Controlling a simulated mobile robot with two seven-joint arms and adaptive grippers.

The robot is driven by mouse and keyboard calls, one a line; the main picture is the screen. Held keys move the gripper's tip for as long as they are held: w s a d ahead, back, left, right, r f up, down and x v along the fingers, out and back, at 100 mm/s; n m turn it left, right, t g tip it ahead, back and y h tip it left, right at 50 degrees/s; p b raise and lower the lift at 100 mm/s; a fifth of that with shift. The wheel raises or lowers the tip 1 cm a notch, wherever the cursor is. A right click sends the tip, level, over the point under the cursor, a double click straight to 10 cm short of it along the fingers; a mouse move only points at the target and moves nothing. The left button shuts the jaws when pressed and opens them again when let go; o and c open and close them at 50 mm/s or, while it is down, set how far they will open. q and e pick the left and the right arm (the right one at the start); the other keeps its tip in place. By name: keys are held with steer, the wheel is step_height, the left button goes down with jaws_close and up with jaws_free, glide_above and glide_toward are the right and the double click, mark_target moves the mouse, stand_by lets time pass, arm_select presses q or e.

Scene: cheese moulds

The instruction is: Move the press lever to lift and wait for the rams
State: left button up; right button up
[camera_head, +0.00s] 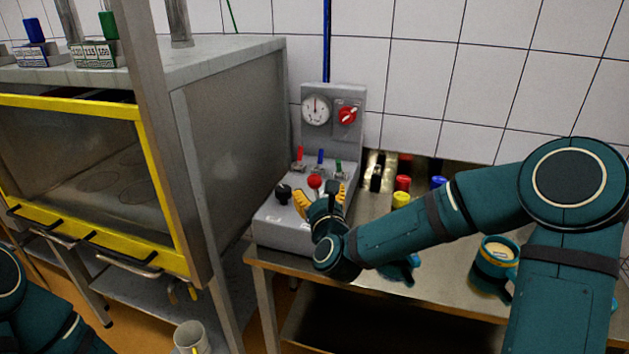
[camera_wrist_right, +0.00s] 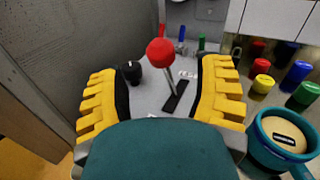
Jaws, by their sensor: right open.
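The press lever, a metal rod with a red ball knob (camera_head: 315,181), stands on the grey control box (camera_head: 283,233). My right gripper (camera_head: 321,199) is open at the box, its yellow fingers apart around the knob's place. In the right wrist view the red knob (camera_wrist_right: 160,52) stands between the two open fingers, touching neither as far as I can tell. The lever's rod rises from a dark slot in the panel. The press (camera_head: 240,125) stands to the left with its yellow-framed guard (camera_head: 80,105). My left gripper is out of view; only part of that arm shows.
A black knob (camera_head: 283,192) sits left of the lever. Behind are small red, blue and green toggles, a gauge (camera_head: 316,109) and a red rotary switch (camera_head: 347,115). Coloured knobs or plugs (camera_head: 401,199) and a teal mug-like mould (camera_head: 494,265) stand on the metal table to the right.

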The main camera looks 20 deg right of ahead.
mark_target(316, 183)
steer(key=w, duration=0.6)
steer(key=shift+w+d, duration=0.1)
steer(key=shift+d, duration=0.3)
jaws_close()
